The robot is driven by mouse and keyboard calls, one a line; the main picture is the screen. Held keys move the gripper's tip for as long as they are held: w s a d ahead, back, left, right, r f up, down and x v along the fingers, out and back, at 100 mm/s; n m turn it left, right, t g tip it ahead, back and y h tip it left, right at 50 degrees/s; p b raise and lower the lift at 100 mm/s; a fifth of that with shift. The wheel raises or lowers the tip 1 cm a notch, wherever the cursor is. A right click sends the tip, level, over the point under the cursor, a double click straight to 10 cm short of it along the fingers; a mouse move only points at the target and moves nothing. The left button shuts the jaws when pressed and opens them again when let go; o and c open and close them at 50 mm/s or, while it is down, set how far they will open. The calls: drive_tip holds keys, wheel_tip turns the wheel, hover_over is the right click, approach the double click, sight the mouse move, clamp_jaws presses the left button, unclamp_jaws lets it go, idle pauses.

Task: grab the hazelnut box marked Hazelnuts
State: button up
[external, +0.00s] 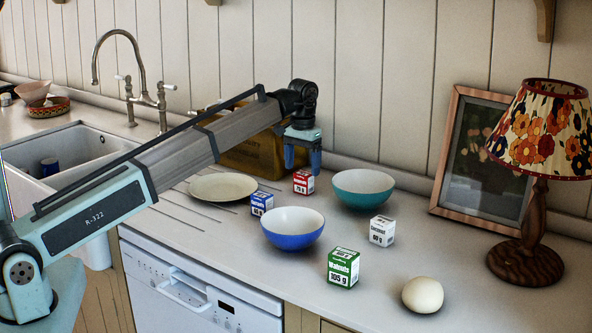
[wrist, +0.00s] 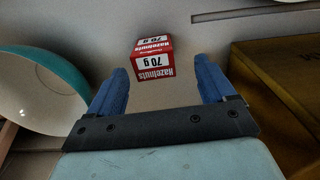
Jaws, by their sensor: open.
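In the external view the red box (external: 303,182) stands on the counter between the plate and the teal bowl. My gripper (external: 302,165) is above it, fingers pointing down. In the wrist view my gripper (wrist: 162,88) has its two blue fingers spread apart with nothing between them. The box appears apart from both fingers.
A teal bowl (external: 364,188) stands to the right of the box, a blue box (external: 262,204) and blue bowl (external: 292,228) nearer the front. A cream plate (external: 222,187) is left, a wooden crate (external: 250,158) behind. White box (external: 382,231) and green box (external: 343,268) stand right.

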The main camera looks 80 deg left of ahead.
sight(304, 173)
drive_tip(key=f, duration=0.5)
drive_tip(key=shift+w+d, duration=0.15)
drive_tip(key=shift+d, duration=0.2)
drive_tip(key=shift+r, duration=0.1)
drive_tip(key=c, duration=1.1)
